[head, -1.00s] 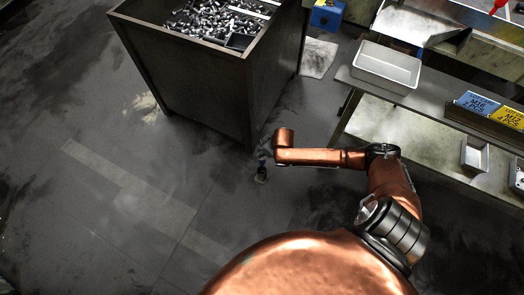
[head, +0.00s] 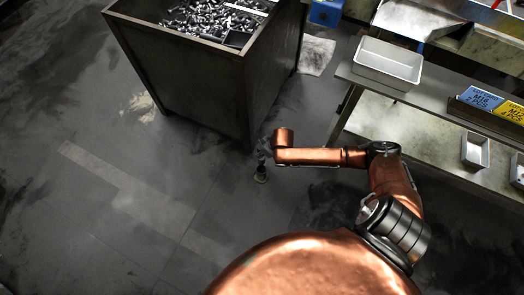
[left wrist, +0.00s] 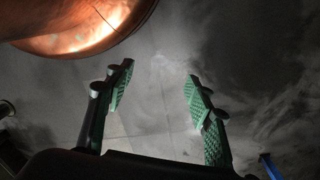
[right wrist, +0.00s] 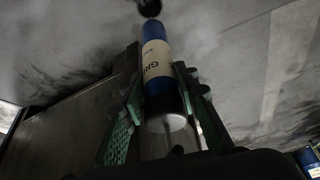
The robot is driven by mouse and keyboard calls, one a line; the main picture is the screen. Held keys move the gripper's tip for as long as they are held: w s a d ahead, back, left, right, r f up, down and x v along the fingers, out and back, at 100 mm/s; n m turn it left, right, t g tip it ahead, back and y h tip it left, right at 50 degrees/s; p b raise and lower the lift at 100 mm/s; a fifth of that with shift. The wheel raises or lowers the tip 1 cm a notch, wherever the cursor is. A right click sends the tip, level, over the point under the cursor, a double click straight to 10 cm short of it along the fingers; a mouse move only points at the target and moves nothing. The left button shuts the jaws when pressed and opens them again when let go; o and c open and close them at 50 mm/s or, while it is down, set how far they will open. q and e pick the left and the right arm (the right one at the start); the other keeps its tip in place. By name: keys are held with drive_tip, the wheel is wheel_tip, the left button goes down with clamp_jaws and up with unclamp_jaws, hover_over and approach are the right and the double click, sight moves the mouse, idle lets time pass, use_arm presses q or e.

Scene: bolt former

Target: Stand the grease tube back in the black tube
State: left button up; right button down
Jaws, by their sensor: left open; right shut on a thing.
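The grease tube (right wrist: 157,75) is blue with a cream label. My right gripper (right wrist: 157,90) is shut on it, with one green finger pad on each side. A dark round piece (right wrist: 150,7) shows at the tube's far end; I cannot tell whether it is the tube's own tip or the black tube. In the head view my right gripper (head: 265,150) is small and dark, low beside the bin. A short dark upright shape (head: 260,174) shows just below it, with details too small to tell. My left gripper (left wrist: 162,92) is open and empty over the floor.
A dark bin of bolts (head: 195,75) stands close to the right gripper. A workbench (head: 430,98) with a pale tray (head: 387,62) and label boxes (head: 485,103) is at the right. The floor (head: 90,220) at the left is clear.

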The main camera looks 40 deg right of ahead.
drive_tip(key=shift+f+b, duration=2.05)
use_arm(q)
drive_tip(key=w+d+t, duration=0.1)
drive_tip(key=w+d, duration=0.1)
drive_tip(key=w+d+t+h, duration=0.1)
drive_tip(key=w, duration=0.1)
drive_tip(key=shift+w+d+r, duration=0.2)
drive_tip(key=shift+w+d, duration=0.05)
drive_tip(key=shift+d, duration=0.15)
use_arm(e)
drive_tip(key=shift+w, duration=0.1)
use_arm(q)
drive_tip(key=shift+w+r+p, duration=0.1)
drive_tip(key=shift+r+p, duration=0.35)
